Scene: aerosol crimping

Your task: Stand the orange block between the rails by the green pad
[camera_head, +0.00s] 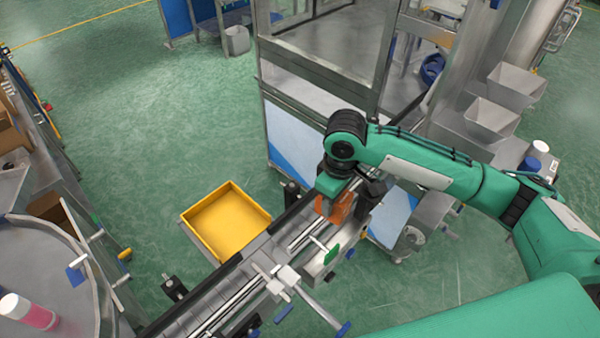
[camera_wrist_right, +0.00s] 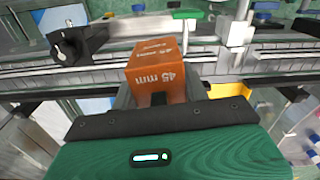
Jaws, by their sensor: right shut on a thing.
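The orange block (camera_head: 337,208) is held in my right gripper (camera_head: 342,190), over the far part of the railed conveyor. In the right wrist view the block (camera_wrist_right: 158,68) shows white "45 mm" lettering and sits between the two grey fingers of the gripper (camera_wrist_right: 160,92). The metal rails (camera_head: 238,299) run diagonally and cross behind the block in the wrist view (camera_wrist_right: 105,75). I cannot tell whether the block touches the conveyor. The green pad (camera_head: 332,254) is on the conveyor's right side, nearer than the block. My left gripper is out of view.
A yellow tray (camera_head: 190,218) lies left of the conveyor. A metal-framed enclosure (camera_head: 290,75) stands behind. White crossbars with blue ends (camera_head: 322,312) stick out at the near right. A round metal table (camera_head: 45,260) is at the left. Green floor is open at upper left.

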